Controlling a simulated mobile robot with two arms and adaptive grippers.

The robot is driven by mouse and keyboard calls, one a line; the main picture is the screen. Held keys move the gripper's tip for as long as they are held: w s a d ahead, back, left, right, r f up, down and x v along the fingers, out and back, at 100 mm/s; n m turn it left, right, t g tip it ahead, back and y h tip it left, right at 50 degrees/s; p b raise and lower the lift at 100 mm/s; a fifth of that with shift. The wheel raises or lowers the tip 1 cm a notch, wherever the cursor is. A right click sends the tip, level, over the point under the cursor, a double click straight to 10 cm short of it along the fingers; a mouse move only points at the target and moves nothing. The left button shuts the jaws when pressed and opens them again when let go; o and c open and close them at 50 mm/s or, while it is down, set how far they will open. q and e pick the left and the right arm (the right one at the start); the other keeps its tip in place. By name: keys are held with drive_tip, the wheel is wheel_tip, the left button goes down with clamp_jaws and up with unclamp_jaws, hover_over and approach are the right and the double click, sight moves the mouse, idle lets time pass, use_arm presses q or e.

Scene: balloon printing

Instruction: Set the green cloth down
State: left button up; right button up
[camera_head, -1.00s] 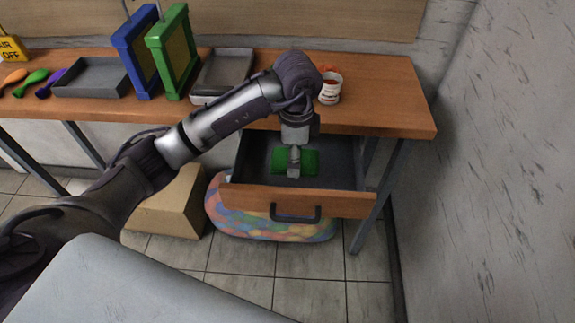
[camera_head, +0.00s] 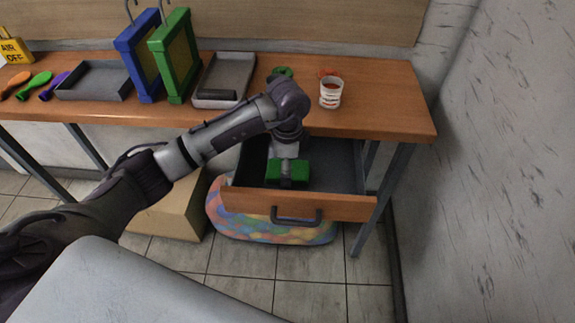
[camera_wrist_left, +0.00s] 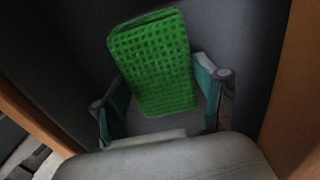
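The green cloth (camera_head: 273,172) is inside the open drawer (camera_head: 336,166), just behind its wooden front. My left gripper (camera_head: 288,182) points down into the drawer and is shut on the cloth, one finger showing across its near side. I cannot tell whether the cloth touches the drawer floor. My right gripper is not in view.
The drawer hangs under the wooden table (camera_head: 385,100). A white cup (camera_head: 331,97), a grey tray (camera_head: 236,70), and green (camera_head: 174,60) and blue (camera_head: 133,50) frames stand on top. A multicoloured bundle (camera_head: 270,230) and a cardboard box (camera_head: 172,212) are below. The drawer's right part is clear.

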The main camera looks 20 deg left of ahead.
use_arm(q)
drive_tip(key=shift+o, duration=0.8)
drive_tip(key=shift+r, duration=0.15)
wheel_tip(320, 180, up, 12)
